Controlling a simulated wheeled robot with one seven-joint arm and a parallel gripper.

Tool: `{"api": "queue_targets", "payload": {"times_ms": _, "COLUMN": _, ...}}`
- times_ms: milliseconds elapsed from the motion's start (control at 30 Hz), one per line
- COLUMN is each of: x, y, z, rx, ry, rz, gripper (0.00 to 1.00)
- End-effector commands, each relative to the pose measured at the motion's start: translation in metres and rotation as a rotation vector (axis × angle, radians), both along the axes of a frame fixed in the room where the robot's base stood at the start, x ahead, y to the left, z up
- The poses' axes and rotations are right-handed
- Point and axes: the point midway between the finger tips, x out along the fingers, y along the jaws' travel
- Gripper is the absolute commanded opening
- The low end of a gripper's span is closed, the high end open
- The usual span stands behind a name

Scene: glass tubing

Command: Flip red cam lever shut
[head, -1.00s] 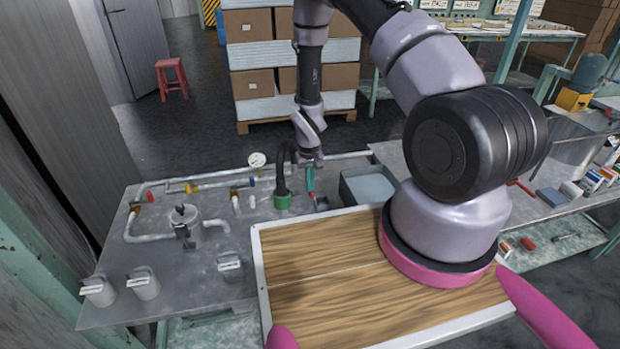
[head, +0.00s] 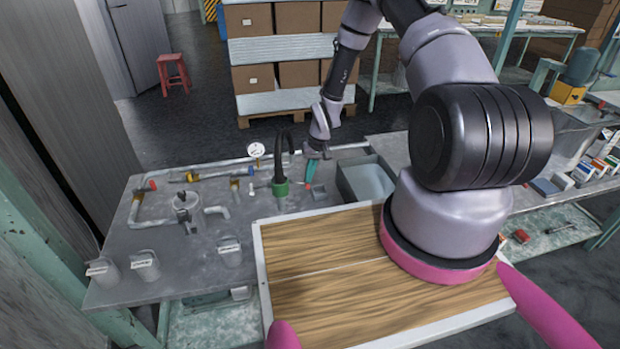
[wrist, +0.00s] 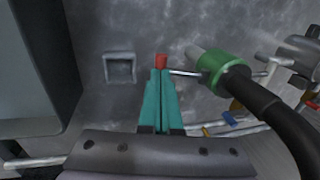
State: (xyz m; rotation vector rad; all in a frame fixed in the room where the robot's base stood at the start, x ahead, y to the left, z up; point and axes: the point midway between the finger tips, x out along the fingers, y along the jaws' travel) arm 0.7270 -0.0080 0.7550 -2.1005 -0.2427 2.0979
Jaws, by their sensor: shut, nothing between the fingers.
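The green coupling (head: 280,188) with a black hose stands on the grey bench in the head view. It also shows in the wrist view (wrist: 211,64), right of my fingers. A thin metal rod runs left from it towards my fingertips. The red lever tip (wrist: 161,61) shows just past the ends of my teal fingers; it is a small red spot in the head view (head: 309,187). My gripper (wrist: 159,74) is shut and empty, with its tips at or very near the red tip. I cannot tell whether they touch. In the head view my gripper (head: 310,180) points down, right of the coupling.
A small square grey socket (wrist: 120,68) lies left of my fingers. A grey open bin (head: 368,180) stands right of my gripper. A pressure gauge (head: 256,150) and pipes are at the back left. A wooden board (head: 330,270) lies in front.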

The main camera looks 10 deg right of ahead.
Motion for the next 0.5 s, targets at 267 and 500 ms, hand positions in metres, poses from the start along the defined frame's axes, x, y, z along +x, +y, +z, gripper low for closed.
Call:
{"api": "queue_targets", "payload": {"times_ms": 267, "x": 0.005, "y": -0.004, "z": -0.015, "rx": 0.207, "ry": 0.002, "rz": -0.013, "gripper": 0.0}}
{"api": "queue_targets", "payload": {"times_ms": 500, "x": 0.005, "y": -0.003, "z": -0.029, "rx": 0.411, "ry": 0.0, "rz": -0.011, "gripper": 0.0}}
